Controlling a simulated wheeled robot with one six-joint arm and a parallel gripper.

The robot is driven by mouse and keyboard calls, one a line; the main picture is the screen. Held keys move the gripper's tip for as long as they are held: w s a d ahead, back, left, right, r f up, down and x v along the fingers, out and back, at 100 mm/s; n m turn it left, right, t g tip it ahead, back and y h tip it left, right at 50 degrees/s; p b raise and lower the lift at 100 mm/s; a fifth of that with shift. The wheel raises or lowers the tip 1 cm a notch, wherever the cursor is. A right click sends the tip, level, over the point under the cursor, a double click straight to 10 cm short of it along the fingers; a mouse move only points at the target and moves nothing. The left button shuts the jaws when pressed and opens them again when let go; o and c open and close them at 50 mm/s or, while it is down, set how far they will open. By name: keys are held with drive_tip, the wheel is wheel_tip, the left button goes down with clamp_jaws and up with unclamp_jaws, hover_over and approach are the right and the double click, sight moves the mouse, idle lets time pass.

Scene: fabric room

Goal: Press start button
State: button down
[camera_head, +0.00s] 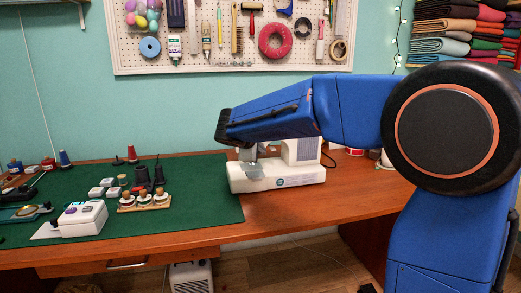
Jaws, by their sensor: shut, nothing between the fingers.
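A white sewing machine (300,180) stands at the right edge of the green mat, with its base and right-hand pillar showing. My blue arm crosses in front of its upper part and hides its head. A grey metal part (249,158) shows below the arm, over the left of the base; I cannot tell whether it belongs to the machine or to my gripper. My arm's dark wrist end is just above it. I cannot make out my gripper's fingers. No start button can be made out on the visible parts of the machine.
A white box with coloured buttons (83,217) lies on the green mat (205,190) at the left. Several spools in a wooden holder (145,203) stand in between. A pegboard (235,60) hangs behind. The wooden table (345,199) is clear right of the machine.

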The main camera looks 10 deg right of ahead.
drive_tip(key=shift+w, duration=0.15)
idle(0.5)
drive_tip(key=shift+w, duration=0.3)
drive_tip(key=shift+w, duration=0.15)
idle(0.5)
drive_tip(key=shift+s, duration=0.65)
drive_tip(key=s, duration=0.6)
idle(0.6)
idle(0.4)
